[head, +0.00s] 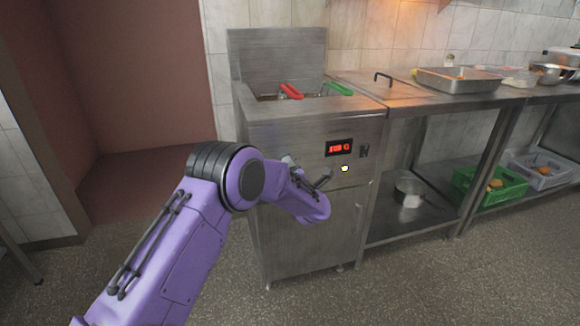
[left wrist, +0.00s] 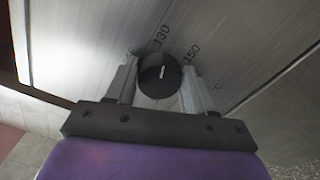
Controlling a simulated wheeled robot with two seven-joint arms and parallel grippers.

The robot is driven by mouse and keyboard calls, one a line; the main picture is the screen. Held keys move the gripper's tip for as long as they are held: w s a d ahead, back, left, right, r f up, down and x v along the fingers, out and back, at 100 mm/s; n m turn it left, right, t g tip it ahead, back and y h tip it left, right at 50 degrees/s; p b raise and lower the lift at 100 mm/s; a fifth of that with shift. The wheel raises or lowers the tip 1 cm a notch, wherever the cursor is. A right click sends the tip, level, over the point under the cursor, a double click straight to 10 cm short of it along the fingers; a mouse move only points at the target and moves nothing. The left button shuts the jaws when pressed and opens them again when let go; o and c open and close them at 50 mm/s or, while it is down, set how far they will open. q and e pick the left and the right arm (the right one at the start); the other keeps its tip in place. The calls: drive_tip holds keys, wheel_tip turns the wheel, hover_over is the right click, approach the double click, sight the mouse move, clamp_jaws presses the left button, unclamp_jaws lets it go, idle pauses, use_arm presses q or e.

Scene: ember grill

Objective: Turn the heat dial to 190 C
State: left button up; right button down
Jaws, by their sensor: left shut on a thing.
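The heat dial (left wrist: 156,84) is a round black knob with a short white mark, on the steel front of the fryer (head: 310,220). In the left wrist view it sits between the two fingers of my left gripper (left wrist: 160,70), which is shut on it. Printed 130 and 150 show beside the dial; other numbers are partly hidden by the fingers. In the head view my left gripper (head: 308,174) is at the fryer's front, left of the red display (head: 339,148), and hides the dial. The display is lit, but its digits are too small to read surely. My right gripper is not in view.
A small yellow light (head: 344,168) and a dark switch (head: 364,151) are right of my gripper. Red (head: 291,91) and green (head: 338,88) handles stand on the fryer top. A steel counter (head: 420,97) adjoins at right, with a pot (head: 408,192) on its lower shelf.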

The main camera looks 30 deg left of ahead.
use_arm(q)
drive_tip(key=shift+s+a+f+m+p, duration=0.1)
drive_tip(key=shift+m+p, duration=1.25)
drive_tip(key=shift+m, duration=4.3)
drive_tip(key=shift+s+f+m+p, duration=0.15)
drive_tip(key=shift+m+p, duration=1.2)
drive_tip(key=shift+m, duration=4.25)
drive_tip(key=shift+s+a+f+m+p, duration=0.1)
drive_tip(key=shift+m+p, duration=1.25)
drive_tip(key=shift+m, duration=4.3)
drive_tip(key=o, duration=1)
drive_tip(key=shift+r, duration=0.1)
